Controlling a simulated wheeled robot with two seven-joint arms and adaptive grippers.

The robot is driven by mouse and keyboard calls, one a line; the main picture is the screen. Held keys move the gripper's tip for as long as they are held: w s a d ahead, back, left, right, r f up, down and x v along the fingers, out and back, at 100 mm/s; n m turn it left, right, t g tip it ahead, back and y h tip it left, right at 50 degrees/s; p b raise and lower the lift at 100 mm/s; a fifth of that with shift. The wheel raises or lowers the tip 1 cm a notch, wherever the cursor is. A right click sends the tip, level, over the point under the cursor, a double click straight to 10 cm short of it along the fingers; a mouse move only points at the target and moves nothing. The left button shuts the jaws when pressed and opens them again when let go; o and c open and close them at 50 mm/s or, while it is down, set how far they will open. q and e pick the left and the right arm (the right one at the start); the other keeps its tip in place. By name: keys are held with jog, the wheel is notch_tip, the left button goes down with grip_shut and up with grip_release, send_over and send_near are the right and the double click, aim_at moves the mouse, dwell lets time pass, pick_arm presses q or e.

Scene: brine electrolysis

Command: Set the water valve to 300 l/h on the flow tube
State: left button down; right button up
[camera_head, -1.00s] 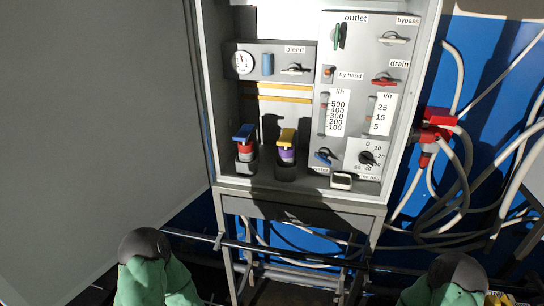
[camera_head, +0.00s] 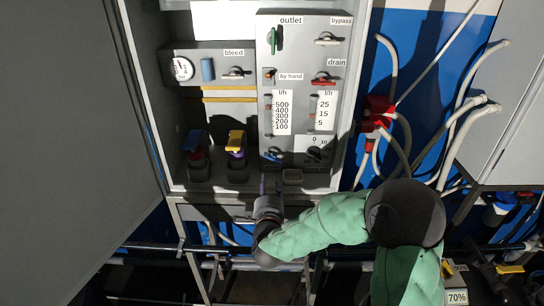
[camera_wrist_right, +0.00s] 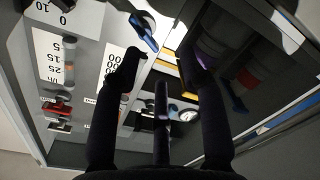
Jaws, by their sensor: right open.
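The water valve's blue lever (camera_head: 273,154) sits low on the grey panel, below the larger flow tube (camera_head: 267,115). The scale (camera_head: 281,112) beside that tube reads 100 to 500 l/h; the float's exact level is too small to read. My right gripper (camera_head: 268,190) is in front of the cabinet's lower edge, pointing up at the panel, just below the blue lever. In the right wrist view my right gripper (camera_wrist_right: 162,65) has its fingers apart with nothing between them. The blue lever (camera_wrist_right: 143,33) shows just beyond the left fingertip, apparently not gripped. My left gripper is out of view.
Red connectors (camera_head: 376,115) and hoses hang at right.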

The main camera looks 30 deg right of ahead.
aim_at(272, 159)
jog(key=shift+h, duration=0.6)
jog(key=x, duration=0.3)
jog(key=r+x, duration=0.1)
jog(key=x, duration=0.3)
jog(key=r+x, duration=0.1)
jog(key=x, duration=0.3)
jog(key=shift+s+d+r, duration=0.1)
jog(key=shift+s+d, duration=0.15)
jog(key=shift+d, duration=0.1)
grip_shut()
